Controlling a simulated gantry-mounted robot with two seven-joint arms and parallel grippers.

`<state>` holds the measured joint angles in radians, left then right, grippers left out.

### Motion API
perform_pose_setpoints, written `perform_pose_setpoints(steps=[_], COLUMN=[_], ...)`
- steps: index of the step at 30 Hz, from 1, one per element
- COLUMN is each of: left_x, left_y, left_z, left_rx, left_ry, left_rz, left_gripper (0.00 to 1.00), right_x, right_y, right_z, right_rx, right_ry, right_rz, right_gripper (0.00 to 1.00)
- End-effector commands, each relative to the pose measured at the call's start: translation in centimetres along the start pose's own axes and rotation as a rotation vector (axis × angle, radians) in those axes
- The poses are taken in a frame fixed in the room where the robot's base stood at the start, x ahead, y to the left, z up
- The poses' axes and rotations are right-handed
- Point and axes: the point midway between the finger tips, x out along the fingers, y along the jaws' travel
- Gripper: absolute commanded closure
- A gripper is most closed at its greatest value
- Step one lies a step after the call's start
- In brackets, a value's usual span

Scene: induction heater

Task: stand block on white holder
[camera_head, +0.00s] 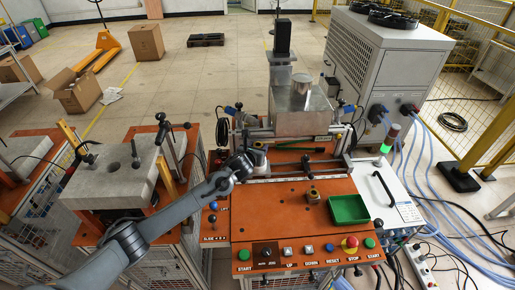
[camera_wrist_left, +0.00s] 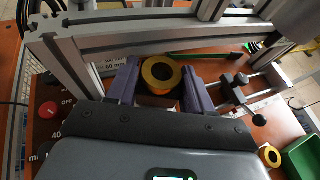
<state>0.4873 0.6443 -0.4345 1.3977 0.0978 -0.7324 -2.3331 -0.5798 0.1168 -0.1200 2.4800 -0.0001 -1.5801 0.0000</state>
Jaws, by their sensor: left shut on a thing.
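My left gripper (camera_head: 250,161) reaches in from the left to the back left part of the orange worktop. In the left wrist view its two purple fingers (camera_wrist_left: 161,88) are shut on a yellow-brass, ring-topped block (camera_wrist_left: 162,73), whose dark hole faces the camera. The block looks upright; its base is hidden, so I cannot tell whether it touches anything below. I cannot clearly make out the white holder. My right gripper is not in view.
A metal frame rail (camera_wrist_left: 120,32) crosses just beyond the held block. A clamp (camera_wrist_left: 238,92) stands to the right of the fingers. The green tray (camera_head: 349,209) and a button panel (camera_head: 310,253) lie toward the front. The orange worktop (camera_head: 270,213) is mostly clear.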

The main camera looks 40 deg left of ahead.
Motion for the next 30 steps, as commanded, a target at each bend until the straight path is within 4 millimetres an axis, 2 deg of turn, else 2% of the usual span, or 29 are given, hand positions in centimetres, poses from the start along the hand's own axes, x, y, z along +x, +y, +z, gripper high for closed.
perform_pose_setpoints(steps=[2,3,8,20,26,30], left_x=[0.1,0.1,0.1,-0.3,-2.4,-4.8], left_y=[0.0,0.0,0.0,0.0,0.1,0.1], left_z=[-0.1,-0.2,-0.2,0.1,0.1,0.1], left_rx=[-0.001,0.0,0.0,0.001,0.003,0.004], left_ry=[-0.003,0.0,0.0,0.0,-0.001,-0.001], left_rz=[0.0,0.001,0.0,-0.001,0.0,-0.001], left_gripper=[0.96,0.46,0.24,0.24,0.24,0.24], right_x=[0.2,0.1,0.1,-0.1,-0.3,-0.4], right_y=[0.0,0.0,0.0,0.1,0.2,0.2], right_z=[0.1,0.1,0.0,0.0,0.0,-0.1], right_rx=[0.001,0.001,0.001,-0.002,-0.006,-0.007], right_ry=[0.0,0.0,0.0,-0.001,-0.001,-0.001], right_rz=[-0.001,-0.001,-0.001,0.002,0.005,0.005], right_gripper=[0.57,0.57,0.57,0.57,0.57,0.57])
